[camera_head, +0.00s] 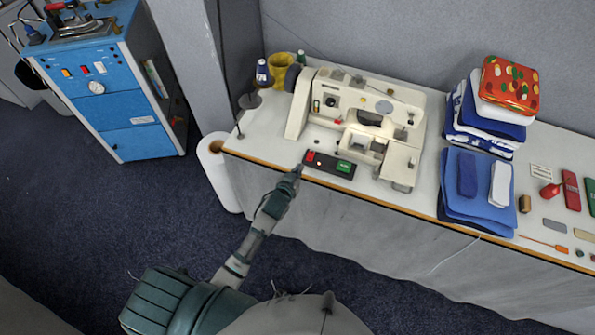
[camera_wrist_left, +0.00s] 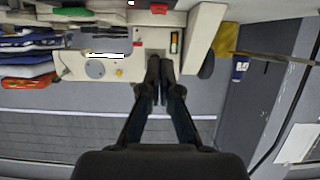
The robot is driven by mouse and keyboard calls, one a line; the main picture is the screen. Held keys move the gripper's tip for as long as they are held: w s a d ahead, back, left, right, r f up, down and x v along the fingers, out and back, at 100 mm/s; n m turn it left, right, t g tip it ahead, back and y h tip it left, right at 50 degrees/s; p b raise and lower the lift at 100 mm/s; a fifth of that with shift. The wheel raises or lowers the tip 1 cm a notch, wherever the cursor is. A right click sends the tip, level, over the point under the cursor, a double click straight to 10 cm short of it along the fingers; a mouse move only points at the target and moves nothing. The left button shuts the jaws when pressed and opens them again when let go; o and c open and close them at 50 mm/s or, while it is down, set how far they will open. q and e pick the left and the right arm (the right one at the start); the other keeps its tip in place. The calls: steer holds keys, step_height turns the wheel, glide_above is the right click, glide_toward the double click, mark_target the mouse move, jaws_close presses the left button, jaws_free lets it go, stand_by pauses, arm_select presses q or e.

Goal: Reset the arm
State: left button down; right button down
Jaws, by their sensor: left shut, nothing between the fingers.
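My left arm reaches up from the bottom of the head view. Its gripper (camera_head: 297,171) is at the front edge of the table (camera_head: 262,148), beside a small black switch box (camera_head: 330,164) with a red and a green button. In the left wrist view my left gripper (camera_wrist_left: 158,62) is shut, its fingertips together with nothing between them. A cream sewing machine (camera_head: 345,107) stands just behind the switch box. It also shows in the left wrist view (camera_wrist_left: 105,68), beyond the fingers. I cannot tell if the fingertips touch the box. My right gripper is not in view.
Folded blue cloths (camera_head: 478,190) and a stack with a patterned red item (camera_head: 510,84) lie right of the machine. Small tools lie farther right. A blue cabinet (camera_head: 110,95) stands at the left, and a white roll (camera_head: 218,172) stands by the table's left end. Dark floor between them is clear.

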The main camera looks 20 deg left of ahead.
arm_select(q)
steer(key=shift+s+r, duration=0.15)
steer(key=shift+s, duration=0.3)
steer(key=s+f+g, duration=0.2)
steer(key=s+f, duration=0.4)
steer(key=f, duration=0.4)
steer(key=s+a+f+m+g, duration=0.1)
steer(key=s+f+g, duration=0.1)
steer(key=s+f, duration=0.65)
steer(key=s+f+g, duration=0.2)
steer(key=s+f, duration=0.1)
steer(key=f, duration=1)
steer(key=s+a+f+g, duration=0.1)
steer(key=s+f+g, duration=0.2)
steer(key=s, duration=1.4)
steer(key=s+a+f+m+g, duration=0.1)
steer(key=s+a+f+g, duration=0.1)
steer(key=s+f, duration=1)
steer(key=s+g, duration=0.1)
steer(key=s, duration=0.4)
steer(key=shift+f+g, duration=0.2)
steer(key=shift+g, duration=0.2)
steer(key=shift+a, duration=0.1)
